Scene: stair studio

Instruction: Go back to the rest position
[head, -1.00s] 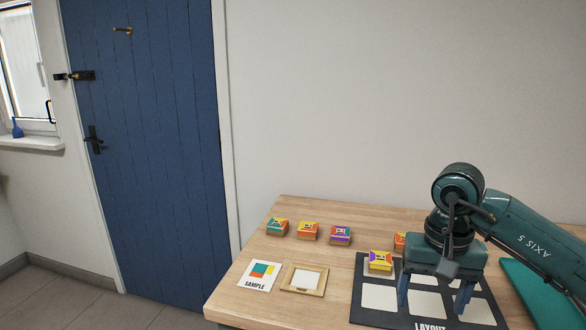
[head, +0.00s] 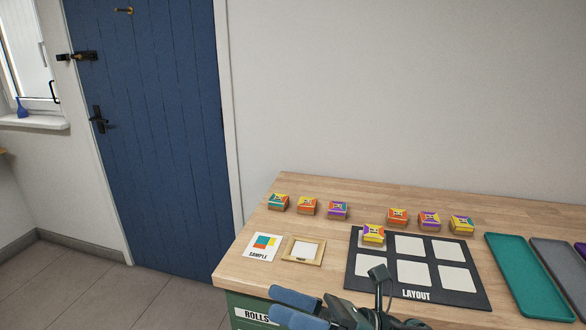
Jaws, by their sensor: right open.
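My right gripper (head: 273,303) is low at the bottom of the head view, in front of the table's front edge. Its two blue-grey fingers point left and stand apart, with nothing seen between them. Part of my wrist covers the lower edge of the black layout board (head: 484,296). My left gripper is not in view.
On the wooden table (head: 256,270), one patterned box (head: 373,234) sits on the board's upper left white square. Several similar boxes stand behind. A sample card (head: 262,254) and wooden frame (head: 288,260) lie left; a teal tray (head: 525,272) and grey tray (head: 562,268) lie right.

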